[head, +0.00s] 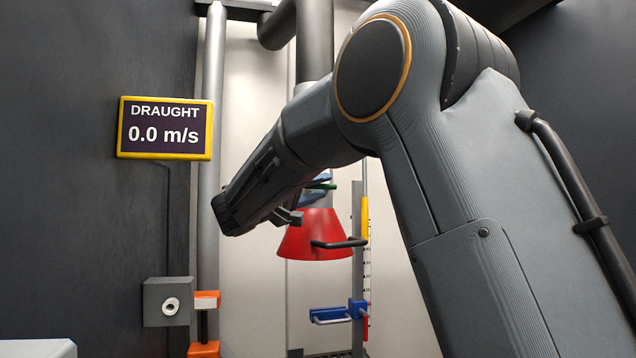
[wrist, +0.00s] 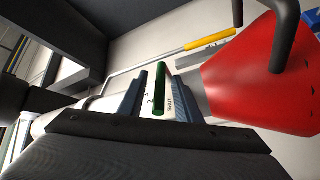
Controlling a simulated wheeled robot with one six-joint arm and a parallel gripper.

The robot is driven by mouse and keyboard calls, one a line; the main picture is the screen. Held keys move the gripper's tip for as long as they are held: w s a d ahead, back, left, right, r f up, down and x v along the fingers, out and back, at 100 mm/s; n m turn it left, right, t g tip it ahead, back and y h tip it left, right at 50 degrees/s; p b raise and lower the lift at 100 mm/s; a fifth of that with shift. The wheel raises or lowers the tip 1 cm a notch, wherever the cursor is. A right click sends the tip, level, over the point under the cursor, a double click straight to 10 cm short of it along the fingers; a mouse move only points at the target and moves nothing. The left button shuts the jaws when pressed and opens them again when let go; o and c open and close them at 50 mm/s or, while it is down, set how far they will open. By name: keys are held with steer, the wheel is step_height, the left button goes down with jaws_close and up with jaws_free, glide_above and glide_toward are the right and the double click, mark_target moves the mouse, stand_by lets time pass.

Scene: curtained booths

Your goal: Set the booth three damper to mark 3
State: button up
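The damper's green handle (wrist: 159,88) stands out from the white duct, beside a printed scale where a "2" and "SHUT" can be read. It also shows in the head view (head: 327,185), partly behind my arm, just above the red hood. My gripper (wrist: 161,75) is open, with one blue-grey finger on each side of the green handle. A small gap shows between the handle and each finger. Mark 3 cannot be made out. The draught display (head: 165,128) on the left wall reads 0.0 m/s.
The red hood (head: 308,238) with its black handle (head: 340,243) hangs just below my gripper. A scaled post with a yellow sleeve (head: 365,218) and a blue clamp (head: 357,310) stands to the right. A grey box (head: 155,318) and orange clamp parts (head: 205,300) are lower left.

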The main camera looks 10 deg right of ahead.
steer(key=shift+w+d+r, duration=0.1)
steer(key=shift+w+d, duration=0.05)
jaws_close()
stand_by(0.4)
